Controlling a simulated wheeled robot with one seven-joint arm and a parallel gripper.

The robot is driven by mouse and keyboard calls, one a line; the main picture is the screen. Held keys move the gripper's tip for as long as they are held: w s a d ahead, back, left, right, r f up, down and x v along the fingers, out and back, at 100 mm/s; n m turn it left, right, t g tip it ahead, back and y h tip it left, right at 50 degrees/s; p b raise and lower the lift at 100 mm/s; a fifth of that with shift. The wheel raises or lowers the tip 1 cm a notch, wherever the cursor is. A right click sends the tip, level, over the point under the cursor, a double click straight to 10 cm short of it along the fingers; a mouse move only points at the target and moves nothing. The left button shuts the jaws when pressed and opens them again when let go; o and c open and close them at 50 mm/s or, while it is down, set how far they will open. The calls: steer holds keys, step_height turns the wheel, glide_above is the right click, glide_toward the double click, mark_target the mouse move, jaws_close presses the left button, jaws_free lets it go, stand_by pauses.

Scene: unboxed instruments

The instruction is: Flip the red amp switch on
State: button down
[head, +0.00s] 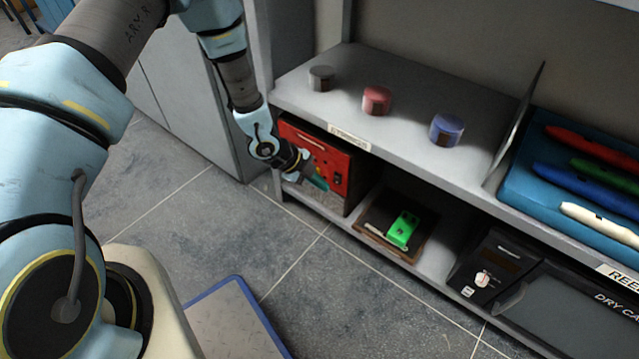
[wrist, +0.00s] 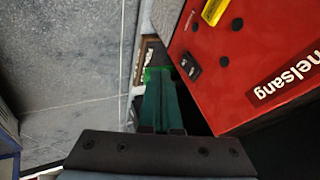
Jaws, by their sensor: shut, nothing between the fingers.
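The red amp (head: 325,160) stands in the lower shelf bay at its left end. Its red front panel (wrist: 262,70) fills the right of the wrist view. A small black rocker switch (wrist: 190,67) sits near the panel's edge; the switch (head: 338,180) also shows in the head view. I cannot tell which way it is set. My gripper (head: 321,184) is in front of the amp, close to the switch. In the wrist view its teal fingers (wrist: 160,88) are together and empty, left of the switch and apart from it.
A green pedal (head: 403,229) lies on a brown board (head: 373,228) right of the amp. A black dry cabinet (head: 560,305) is further right. Above are three knob-like cylinders (head: 376,100) and a blue tray (head: 520,190) of pens.

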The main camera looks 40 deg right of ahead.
steer(key=p+v, duration=0.2)
steer(key=v, duration=0.8)
steer(key=shift+a, duration=0.2)
steer(key=f+b, duration=0.1)
steer(key=b, duration=0.3)
steer(key=shift+a+f, duration=0.15)
steer(key=shift+f, duration=0.15)
steer(key=shift+r, duration=0.15)
